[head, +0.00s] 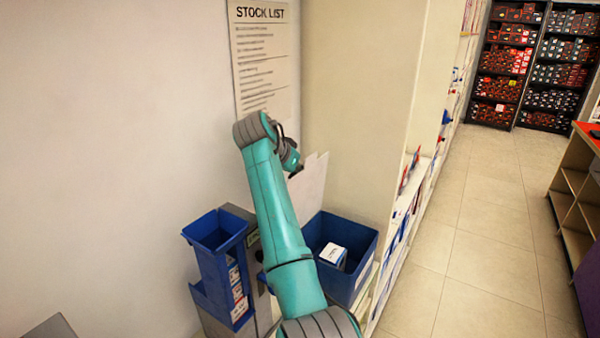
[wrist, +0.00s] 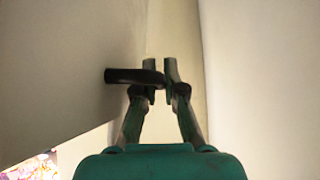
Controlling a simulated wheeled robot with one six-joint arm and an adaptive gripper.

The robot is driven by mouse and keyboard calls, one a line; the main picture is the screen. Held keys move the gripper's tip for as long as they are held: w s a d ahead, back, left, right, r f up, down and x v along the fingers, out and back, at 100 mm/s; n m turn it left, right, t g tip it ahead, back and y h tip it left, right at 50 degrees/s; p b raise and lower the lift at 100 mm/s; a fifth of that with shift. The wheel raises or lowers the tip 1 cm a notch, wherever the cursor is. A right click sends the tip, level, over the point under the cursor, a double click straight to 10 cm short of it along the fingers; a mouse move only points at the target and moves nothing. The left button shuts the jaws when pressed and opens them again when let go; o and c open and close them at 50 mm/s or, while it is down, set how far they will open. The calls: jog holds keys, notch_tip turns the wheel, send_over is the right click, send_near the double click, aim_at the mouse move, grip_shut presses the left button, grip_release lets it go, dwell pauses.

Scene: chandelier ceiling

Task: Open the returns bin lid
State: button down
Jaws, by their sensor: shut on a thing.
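My gripper (head: 296,170) is at the end of the teal arm in the head view, raised near the wall above the bins. In the wrist view its two fingers (wrist: 161,80) are shut on a short dark handle (wrist: 122,76). The handle sticks out from a pale flat panel (wrist: 55,70), which looks like the lid. In the head view a pale panel (head: 314,185) stands steeply up behind the gripper. Below it is an open blue bin (head: 346,286) with a white box (head: 333,254) inside. My arm hides part of the bin and of the panel's lower edge.
A blue stacked bin unit (head: 215,233) stands left of my arm. A stock list sign (head: 262,55) hangs on the wall behind. Pale shelving (head: 400,190) runs along the right of the bin. The tiled aisle (head: 470,220) is clear; a wooden counter (head: 573,185) is at far right.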

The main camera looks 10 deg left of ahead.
jog(key=c, duration=1.5)
grip_release()
jog(key=v, duration=1.2)
